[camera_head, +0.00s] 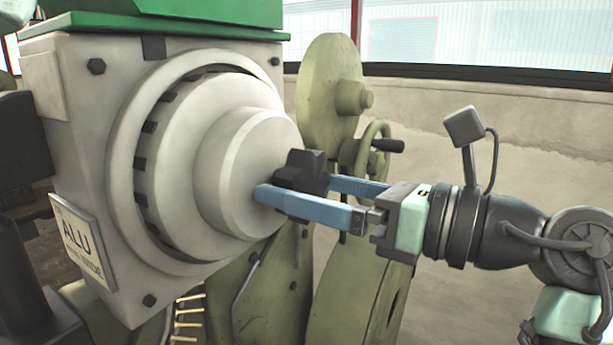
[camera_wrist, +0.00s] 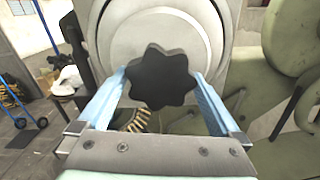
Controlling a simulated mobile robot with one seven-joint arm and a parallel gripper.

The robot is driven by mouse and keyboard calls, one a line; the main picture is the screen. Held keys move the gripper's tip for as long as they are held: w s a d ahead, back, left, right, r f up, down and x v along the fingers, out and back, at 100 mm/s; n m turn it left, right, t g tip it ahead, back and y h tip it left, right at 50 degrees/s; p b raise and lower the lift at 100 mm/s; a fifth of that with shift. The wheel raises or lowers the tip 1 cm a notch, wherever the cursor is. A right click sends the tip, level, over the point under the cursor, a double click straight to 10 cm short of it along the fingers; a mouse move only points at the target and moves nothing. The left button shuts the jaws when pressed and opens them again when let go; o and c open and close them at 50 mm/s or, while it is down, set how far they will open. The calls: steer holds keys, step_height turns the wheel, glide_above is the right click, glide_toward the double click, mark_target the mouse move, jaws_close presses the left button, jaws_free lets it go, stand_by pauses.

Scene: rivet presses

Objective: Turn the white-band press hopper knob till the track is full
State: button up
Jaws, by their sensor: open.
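A black lobed knob (camera_head: 303,172) sticks out from the middle of a round, stepped, pale grey-white housing (camera_head: 215,150) on the press. In the wrist view the knob (camera_wrist: 161,76) faces me as a dark star shape. My gripper (camera_head: 322,192) reaches in from the right with its blue fingers on either side of the knob. In the wrist view the open fingers (camera_wrist: 163,90) flank the knob, with a narrow gap visible at its sides. I cannot tell whether either finger touches it. A label (camera_head: 83,245) reading "ALU" is on the housing's lower left.
Green press parts with a disc (camera_head: 331,85) and a handwheel (camera_head: 376,150) stand behind my gripper. Several brass-coloured rivets (camera_head: 188,318) line up below the housing; they also show in the wrist view (camera_wrist: 139,119). A blue hand truck (camera_wrist: 22,112) stands on the floor at left.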

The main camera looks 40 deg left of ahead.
steer(key=shift+a, duration=0.2)
steer(key=shift+c, duration=0.2)
steer(key=c, duration=1.1)
steer(key=shift+o, duration=0.2)
steer(key=shift+f+n+b, duration=0.25)
steer(key=shift+n+b, duration=0.05)
steer(key=shift+b, duration=0.6)
steer(key=shift+r+n+b, duration=0.1)
steer(key=shift+n+b, duration=0.3)
steer(key=shift+b, duration=0.2)
steer(key=shift+r, duration=0.15)
steer(key=o, duration=1.1)
steer(key=shift+d, duration=0.1)
